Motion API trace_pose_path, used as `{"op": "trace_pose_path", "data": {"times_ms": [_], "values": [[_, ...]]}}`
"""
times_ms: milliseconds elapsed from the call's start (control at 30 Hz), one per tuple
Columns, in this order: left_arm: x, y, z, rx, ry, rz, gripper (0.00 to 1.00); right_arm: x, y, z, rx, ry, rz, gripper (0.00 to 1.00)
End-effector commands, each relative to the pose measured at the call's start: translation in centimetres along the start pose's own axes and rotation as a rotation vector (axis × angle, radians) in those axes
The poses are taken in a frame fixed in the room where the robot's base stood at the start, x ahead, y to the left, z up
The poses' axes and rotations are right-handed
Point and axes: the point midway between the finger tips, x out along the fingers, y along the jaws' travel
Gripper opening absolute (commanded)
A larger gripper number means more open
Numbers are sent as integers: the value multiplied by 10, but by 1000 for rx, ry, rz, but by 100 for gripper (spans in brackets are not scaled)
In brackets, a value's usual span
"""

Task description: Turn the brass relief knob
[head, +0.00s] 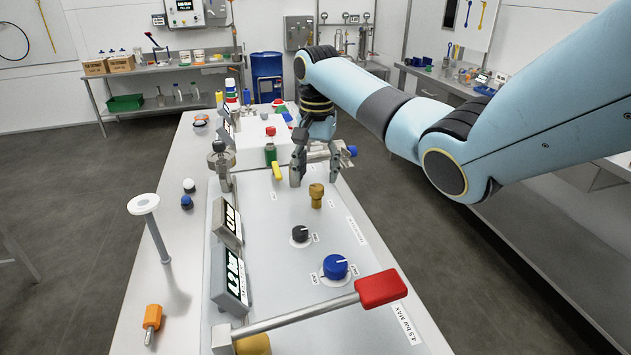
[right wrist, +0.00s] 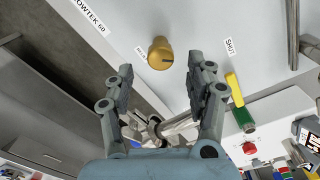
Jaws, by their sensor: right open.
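The brass relief knob (head: 317,195) stands upright on the light grey panel (head: 285,215). In the right wrist view the knob (right wrist: 160,53) has a dark line on its top. My right gripper (head: 315,179) is open and points down just behind the knob in the head view. In the right wrist view the gripper (right wrist: 160,72) has its fingers spread to either side of the knob's line, with the knob just beyond the tips. Nothing is between the fingers, and I see no contact. My left gripper is not in view.
A yellow-handled valve (head: 277,171) is left of the gripper. A black knob (head: 301,234) and a blue knob (head: 336,267) sit nearer on the panel. A red-handled lever (head: 383,288) crosses the front. Digital displays (head: 235,275) line the panel's left edge.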

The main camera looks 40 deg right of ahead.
Motion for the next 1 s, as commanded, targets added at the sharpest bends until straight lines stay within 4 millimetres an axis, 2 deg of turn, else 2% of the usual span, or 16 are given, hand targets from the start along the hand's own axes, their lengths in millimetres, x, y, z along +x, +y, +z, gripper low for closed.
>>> {"op": "trace_pose_path", "data": {"times_ms": [133, 333, 567, 767, 1000], "values": [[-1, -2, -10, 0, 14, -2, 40, 24, 0, 1, 1, -2, 1, 55], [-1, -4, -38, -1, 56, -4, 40, 37, 0, 0, 0, 0, 0, 55], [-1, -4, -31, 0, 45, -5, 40, 38, 0, 0, -1, 1, 0, 55], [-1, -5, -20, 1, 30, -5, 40, 38, 0, 0, -1, 1, 0, 32], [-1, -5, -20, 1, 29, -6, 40, 38, 0, 0, 0, 1, 0, 0]]}}
